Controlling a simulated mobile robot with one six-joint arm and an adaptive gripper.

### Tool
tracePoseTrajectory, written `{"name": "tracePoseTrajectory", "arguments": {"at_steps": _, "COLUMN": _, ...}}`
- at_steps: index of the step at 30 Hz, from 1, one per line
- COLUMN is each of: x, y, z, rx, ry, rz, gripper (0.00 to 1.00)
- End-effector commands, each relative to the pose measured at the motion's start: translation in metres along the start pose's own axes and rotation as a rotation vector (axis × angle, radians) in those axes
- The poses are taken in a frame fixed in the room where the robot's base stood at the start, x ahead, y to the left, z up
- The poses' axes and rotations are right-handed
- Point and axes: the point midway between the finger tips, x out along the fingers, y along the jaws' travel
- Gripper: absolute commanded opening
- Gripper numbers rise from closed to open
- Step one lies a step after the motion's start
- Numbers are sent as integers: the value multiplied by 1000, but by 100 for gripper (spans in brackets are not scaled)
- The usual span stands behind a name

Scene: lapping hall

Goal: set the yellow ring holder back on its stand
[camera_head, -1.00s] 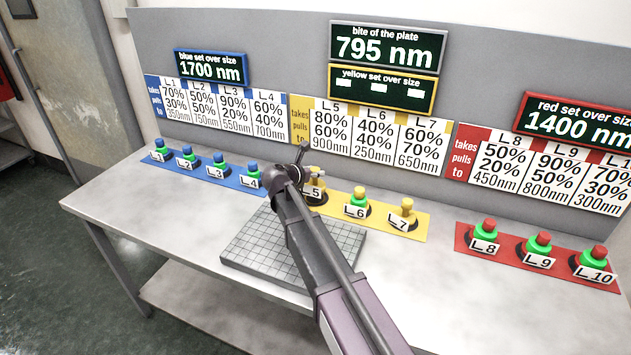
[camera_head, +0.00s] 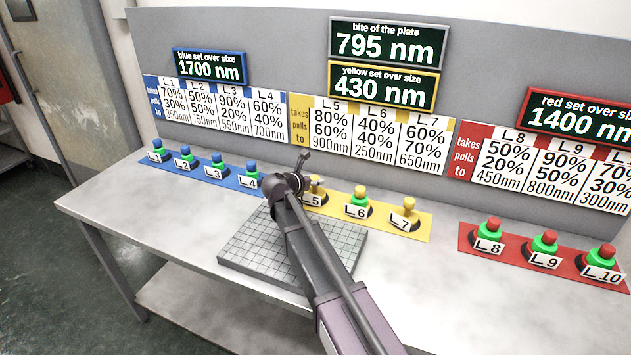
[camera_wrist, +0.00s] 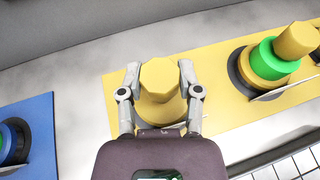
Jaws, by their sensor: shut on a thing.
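My gripper (camera_wrist: 160,90) is shut on the yellow ring holder (camera_wrist: 158,75), with one finger on each side of its knob. In the wrist view the holder is over the left end of the yellow mat (camera_wrist: 215,75). In the head view the holder (camera_head: 317,186) shows just behind my gripper (camera_head: 305,178), at the stand place with the L5 label (camera_head: 313,201). My arm hides part of this place. I cannot tell from the frames whether the holder's base rests fully on the stand.
L6 (camera_head: 359,195) with a green ring and L7 (camera_head: 408,206) stand to the right on the yellow mat. A blue mat (camera_head: 205,172) is to the left, a red mat (camera_head: 470,240) to the right. A gridded plate (camera_head: 250,255) lies in front. The yellow display (camera_head: 383,88) reads 430 nm.

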Motion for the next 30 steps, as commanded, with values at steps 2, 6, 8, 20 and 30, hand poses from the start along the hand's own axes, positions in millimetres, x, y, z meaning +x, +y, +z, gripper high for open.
{"name": "tracePoseTrajectory", "arguments": {"at_steps": 2, "x": 1, "y": 0, "z": -3, "rx": 0, "ry": -1, "rz": 0, "gripper": 0}}
{"name": "tracePoseTrajectory", "arguments": {"at_steps": 6, "x": 1, "y": 0, "z": -2, "rx": 0, "ry": 0, "rz": 0, "gripper": 80}}
{"name": "tracePoseTrajectory", "arguments": {"at_steps": 8, "x": 1, "y": 0, "z": -2, "rx": 0, "ry": 0, "rz": 0, "gripper": 80}}
{"name": "tracePoseTrajectory", "arguments": {"at_steps": 20, "x": 0, "y": 0, "z": -1, "rx": 0, "ry": 0, "rz": 1, "gripper": 80}}
{"name": "tracePoseTrajectory", "arguments": {"at_steps": 30, "x": -24, "y": 0, "z": 2, "rx": -2, "ry": 0, "rz": 3, "gripper": 80}}
